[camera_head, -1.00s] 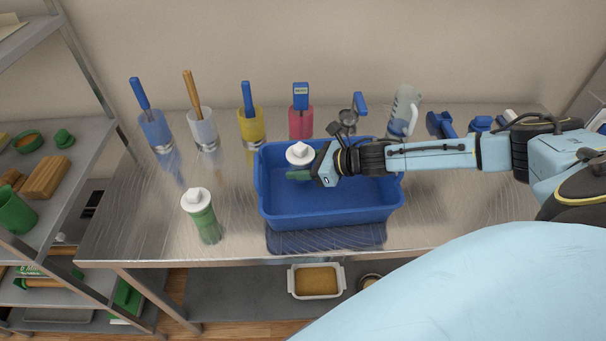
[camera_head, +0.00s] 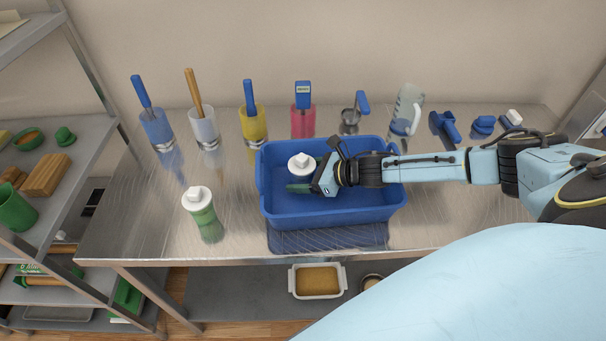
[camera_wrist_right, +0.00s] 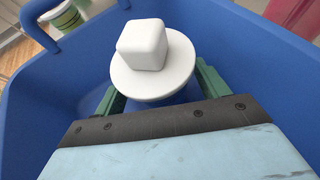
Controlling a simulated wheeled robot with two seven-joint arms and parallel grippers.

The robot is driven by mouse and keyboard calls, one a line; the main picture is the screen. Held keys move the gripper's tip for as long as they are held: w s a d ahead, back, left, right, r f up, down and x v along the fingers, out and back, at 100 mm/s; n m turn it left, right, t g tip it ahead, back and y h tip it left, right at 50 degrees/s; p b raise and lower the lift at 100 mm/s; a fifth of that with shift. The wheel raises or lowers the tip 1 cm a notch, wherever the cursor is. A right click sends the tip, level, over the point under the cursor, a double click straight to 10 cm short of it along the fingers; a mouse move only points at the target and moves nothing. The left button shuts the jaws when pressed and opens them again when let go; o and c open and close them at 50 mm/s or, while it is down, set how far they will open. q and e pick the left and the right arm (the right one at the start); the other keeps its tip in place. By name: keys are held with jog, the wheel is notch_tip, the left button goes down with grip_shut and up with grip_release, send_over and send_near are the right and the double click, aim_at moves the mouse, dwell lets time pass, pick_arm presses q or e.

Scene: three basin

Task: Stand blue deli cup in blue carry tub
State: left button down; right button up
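The cup with a round white lid and a square knob (camera_head: 301,163) is upright inside the blue carry tub (camera_head: 330,206), towards its left end. Its body is mostly hidden; a little dark blue shows under the lid in the wrist view. My right gripper (camera_head: 304,175) is down in the tub, its green fingers on either side of the cup below the lid. In the right wrist view the lid (camera_wrist_right: 153,65) sits between the fingers, which look spread wider than the cup. Contact with the tub floor is hidden. My left gripper is not in view.
A green cup with a white lid (camera_head: 200,207) stands left of the tub. Several coloured holders with handled tools, including the yellow one (camera_head: 252,127), line the back, with a clear jug (camera_head: 406,112) at the right. The steel table (camera_head: 140,225) is clear at front left.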

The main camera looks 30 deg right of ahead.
jog(key=shift+r, duration=0.2)
jog(key=shift+s+d, duration=0.25)
jog(key=shift+s, duration=0.05)
jog(key=v, duration=0.9)
jog(key=shift+s+d+r, duration=0.1)
jog(key=shift+s+r, duration=0.05)
jog(key=shift+s, duration=0.15)
jog(key=shift+v, duration=0.8)
